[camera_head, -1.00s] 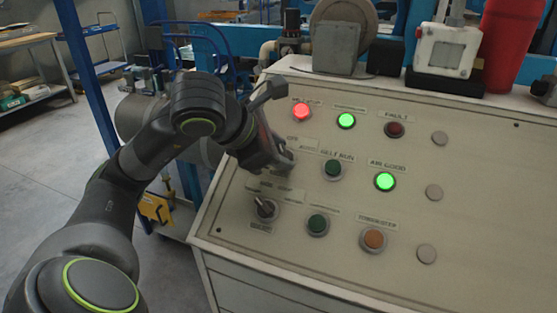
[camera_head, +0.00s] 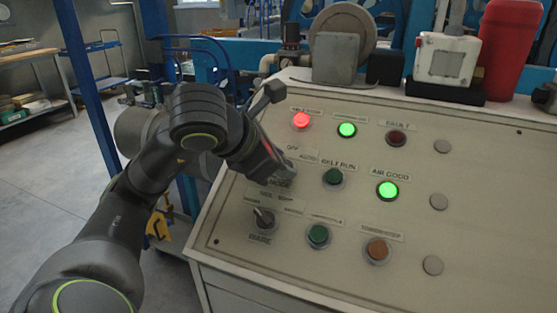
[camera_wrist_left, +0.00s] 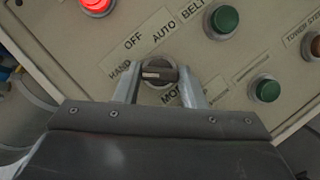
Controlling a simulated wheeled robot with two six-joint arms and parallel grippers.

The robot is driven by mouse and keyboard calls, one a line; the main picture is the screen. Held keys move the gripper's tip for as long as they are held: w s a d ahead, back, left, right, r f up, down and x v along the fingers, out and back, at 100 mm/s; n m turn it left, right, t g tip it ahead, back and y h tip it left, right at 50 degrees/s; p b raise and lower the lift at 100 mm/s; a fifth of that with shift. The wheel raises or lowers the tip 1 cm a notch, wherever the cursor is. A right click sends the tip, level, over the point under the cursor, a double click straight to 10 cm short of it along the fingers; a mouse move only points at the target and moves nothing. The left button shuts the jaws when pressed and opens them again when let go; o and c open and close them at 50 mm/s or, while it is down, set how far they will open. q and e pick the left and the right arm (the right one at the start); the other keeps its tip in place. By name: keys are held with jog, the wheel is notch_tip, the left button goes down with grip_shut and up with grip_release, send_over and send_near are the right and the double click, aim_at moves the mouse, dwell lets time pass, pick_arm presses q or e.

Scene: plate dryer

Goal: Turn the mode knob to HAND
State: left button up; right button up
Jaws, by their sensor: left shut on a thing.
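The mode knob (camera_wrist_left: 159,73) is a dark round knob with a white pointer line, on the sloped control panel. In the left wrist view the line points left, towards the HAND label (camera_wrist_left: 120,70). The OFF label (camera_wrist_left: 132,43) and AUTO label (camera_wrist_left: 164,32) lie above it. My left gripper (camera_wrist_left: 160,86) has one finger on each side of the knob and is shut on it. In the head view my left gripper (camera_head: 277,172) covers most of the knob. My right gripper is in neither view.
A second black selector (camera_head: 264,219) sits just below. A green button (camera_head: 333,178) and lit green lamp (camera_head: 387,190) are to the right, a lit red lamp (camera_head: 301,120) above. A grey machine part (camera_head: 341,47) and red cylinder (camera_head: 507,48) stand behind the panel.

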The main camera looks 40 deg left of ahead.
pick_arm(q)
jog(key=o, duration=1)
jog(key=shift+s+a+r, duration=0.1)
jog(key=shift+s+r, duration=0.25)
jog(key=shift+r, duration=0.05)
jog(key=v, duration=0.2)
jog(key=shift+s+r, duration=0.2)
jog(key=shift+s, duration=0.1)
jog(key=shift+s+a+r, duration=0.1)
jog(key=shift+s+r, duration=0.15)
jog(key=shift+s, duration=0.1)
jog(key=shift+b+v, duration=1.25)
jog(key=shift+v, duration=5.2)
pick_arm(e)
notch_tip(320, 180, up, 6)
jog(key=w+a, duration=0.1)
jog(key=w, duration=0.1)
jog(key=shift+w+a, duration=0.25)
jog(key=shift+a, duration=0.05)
